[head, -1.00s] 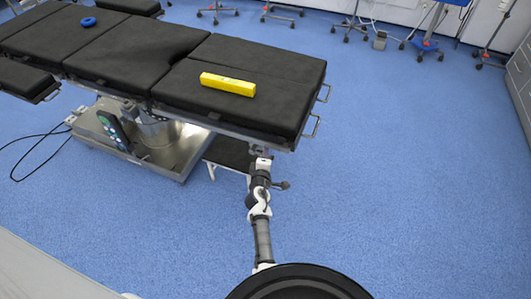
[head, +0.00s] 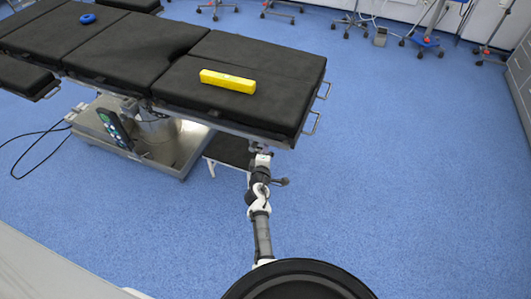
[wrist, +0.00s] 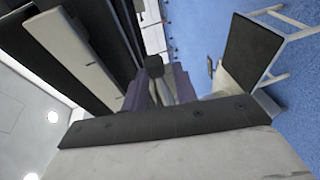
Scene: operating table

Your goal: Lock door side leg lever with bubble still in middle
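A yellow spirit level (head: 228,81) lies on the black pad of the table's near right section (head: 285,73). Its bubble is too small to make out. In the head view my arm reaches up to the underside of this section's near edge, and the fingertips are hidden there. In the wrist view my gripper (wrist: 160,88) has its two purple-grey fingers apart, one on each side of a grey lever with a black knob (wrist: 154,66). I cannot tell whether the fingers touch the lever. The leg section's underside shows at left in the wrist view.
A blue ring (head: 88,18) lies on the table's far left section. A dark step stool (head: 229,151) stands under the table, close to my arm. A hand control (head: 114,128) hangs by the metal column base. The blue floor at right is clear.

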